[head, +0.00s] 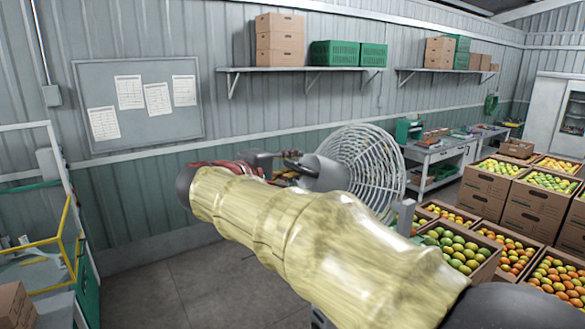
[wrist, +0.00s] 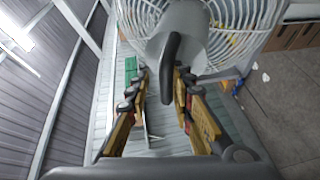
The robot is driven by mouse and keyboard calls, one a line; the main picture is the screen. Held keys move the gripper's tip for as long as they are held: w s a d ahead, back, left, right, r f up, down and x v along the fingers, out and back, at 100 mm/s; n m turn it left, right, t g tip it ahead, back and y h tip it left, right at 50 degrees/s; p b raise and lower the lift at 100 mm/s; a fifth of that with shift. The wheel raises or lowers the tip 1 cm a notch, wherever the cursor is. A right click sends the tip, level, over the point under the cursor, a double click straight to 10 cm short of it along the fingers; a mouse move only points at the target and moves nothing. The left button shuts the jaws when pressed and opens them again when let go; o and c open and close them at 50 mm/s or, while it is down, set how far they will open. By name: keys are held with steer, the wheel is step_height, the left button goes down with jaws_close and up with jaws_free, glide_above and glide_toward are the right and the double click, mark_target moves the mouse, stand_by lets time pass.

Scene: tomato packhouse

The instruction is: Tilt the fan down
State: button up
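The fan has a round white wire cage (head: 368,165) and a grey motor housing (head: 328,172). It stands beyond my arm in the head view, which hides its lower part. In the wrist view its grey housing (wrist: 188,45) is at top centre, with a dark curved handle (wrist: 171,62) pointing back toward me. My gripper (wrist: 162,82) is open, its fingers on either side of the handle. The right finger looks close to the handle and a gap shows on the left; I cannot tell whether they touch. In the head view my gripper (head: 285,165) is partly hidden behind my arm.
Cartons of fruit (head: 495,182) fill the right side. A workbench (head: 440,155) stands behind the fan. A wall shelf (head: 300,69) holds boxes and green crates. A yellow-railed frame (head: 62,240) is at left. The floor (head: 150,285) below my arm is clear.

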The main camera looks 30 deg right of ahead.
steer(key=shift+o, duration=1.1)
steer(key=shift+w+f, duration=0.1)
steer(key=shift+w+d+f, duration=0.15)
steer(key=shift+w, duration=0.05)
steer(key=v, duration=1.2)
